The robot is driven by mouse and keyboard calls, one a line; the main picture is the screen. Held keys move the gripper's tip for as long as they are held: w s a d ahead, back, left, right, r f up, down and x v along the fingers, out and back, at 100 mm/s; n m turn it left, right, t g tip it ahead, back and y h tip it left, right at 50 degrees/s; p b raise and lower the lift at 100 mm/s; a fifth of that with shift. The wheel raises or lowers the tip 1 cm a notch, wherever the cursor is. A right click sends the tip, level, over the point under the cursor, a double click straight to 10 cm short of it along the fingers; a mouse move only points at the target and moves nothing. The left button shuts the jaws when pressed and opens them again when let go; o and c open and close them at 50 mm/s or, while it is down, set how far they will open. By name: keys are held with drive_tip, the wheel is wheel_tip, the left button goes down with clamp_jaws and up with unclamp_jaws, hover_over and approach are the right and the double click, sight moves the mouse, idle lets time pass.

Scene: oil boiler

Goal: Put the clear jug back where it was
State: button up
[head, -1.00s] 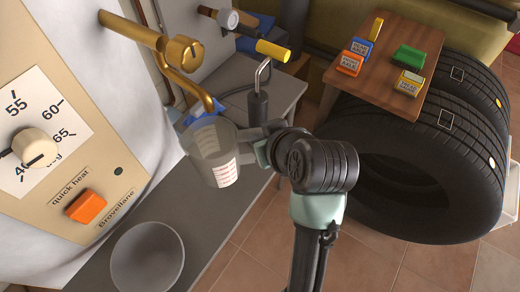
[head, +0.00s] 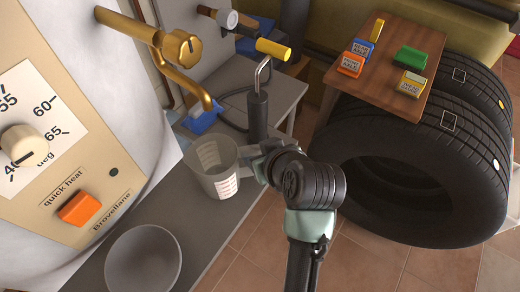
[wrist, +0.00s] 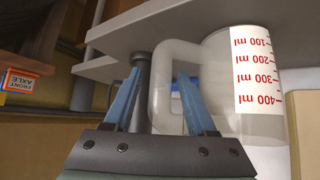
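The clear jug (head: 212,168) is upright over the grey bench, in front of the brass tap (head: 190,78). It looks empty and has red measuring marks; I cannot tell whether its base touches the bench. In the wrist view the jug (wrist: 262,125) appears upside down at the right, with its handle (wrist: 163,90) between my two blue fingers. My gripper (wrist: 160,78) is around the handle. In the head view my gripper (head: 254,165) is at the jug's right side.
A grey bowl (head: 143,262) stands on the bench (head: 200,222) at lower left. The boiler panel has an orange switch (head: 79,209). A dark post with a yellow handle (head: 272,49) stands behind my gripper. Tyres (head: 395,185) carry a wooden board (head: 385,82) with several coloured blocks.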

drive_tip(key=shift+s+d+r, duration=0.1)
drive_tip(key=shift+s+r, duration=0.1)
drive_tip(key=shift+r, duration=0.2)
drive_tip(key=p+v, duration=0.3)
drive_tip(key=v, duration=0.8)
drive_tip(key=w+r+m+t+h, duration=0.1)
drive_tip(key=w+r+t, duration=0.3)
drive_tip(key=r, duration=0.6)
drive_tip(key=w+r+t+h, duration=0.1)
drive_tip(key=w+r+t, duration=0.3)
drive_tip(key=r, duration=0.6)
drive_tip(key=s+a+r+m+t, duration=0.1)
drive_tip(key=s+r+t, duration=0.1)
drive_tip(key=r, duration=0.6)
drive_tip(key=s+a+r+m+t, duration=0.1)
drive_tip(key=s+a+r+t, duration=0.1)
drive_tip(key=r+t, duration=0.3)
drive_tip(key=s+a+r+m+t+h, duration=0.1)
drive_tip(key=s+r+t, duration=0.2)
drive_tip(key=r, duration=1)
drive_tip(key=shift+s+a+t, duration=0.2)
drive_tip(key=shift+s+t, duration=0.2)
drive_tip(key=shift+s, duration=0.25)
drive_tip(key=shift+r, duration=0.15)
